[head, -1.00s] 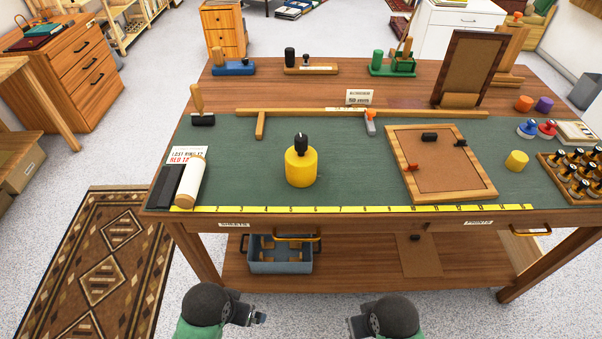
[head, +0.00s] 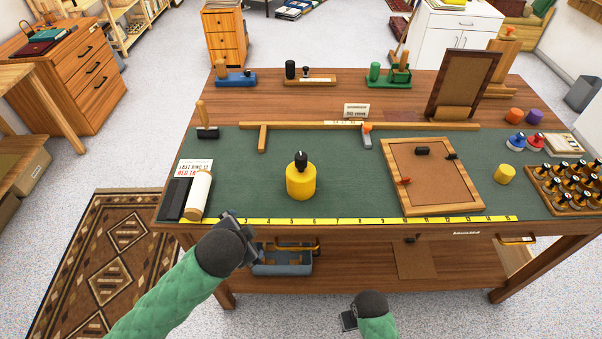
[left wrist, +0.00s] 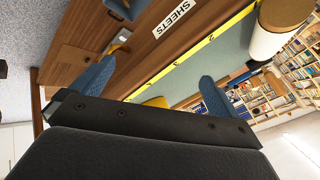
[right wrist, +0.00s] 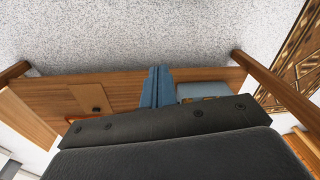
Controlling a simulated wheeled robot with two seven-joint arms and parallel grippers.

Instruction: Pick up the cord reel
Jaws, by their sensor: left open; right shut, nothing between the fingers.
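No label marks a cord reel, so I cannot tell for sure which item it is. A large yellow cylinder with a black knob (head: 301,182) stands upright on the green mat (head: 250,165). A smaller plain yellow cylinder (head: 505,174) stands at the right, beside the framed board. My left gripper (head: 228,215) is open and empty at the table's front edge, left of the large cylinder and touching neither. In the left wrist view its blue fingers (left wrist: 152,82) are spread, with a bit of yellow behind them. My right gripper (head: 347,320) is shut and empty, low in front of the table.
A white roll (head: 199,193) and a dark block (head: 174,199) lie near my left gripper. A framed board (head: 430,178) lies right of centre. A rack of dark-knobbed tools (head: 565,188) stands far right. A wooden rail (head: 310,126) lies behind the large cylinder. The mat around that cylinder is clear.

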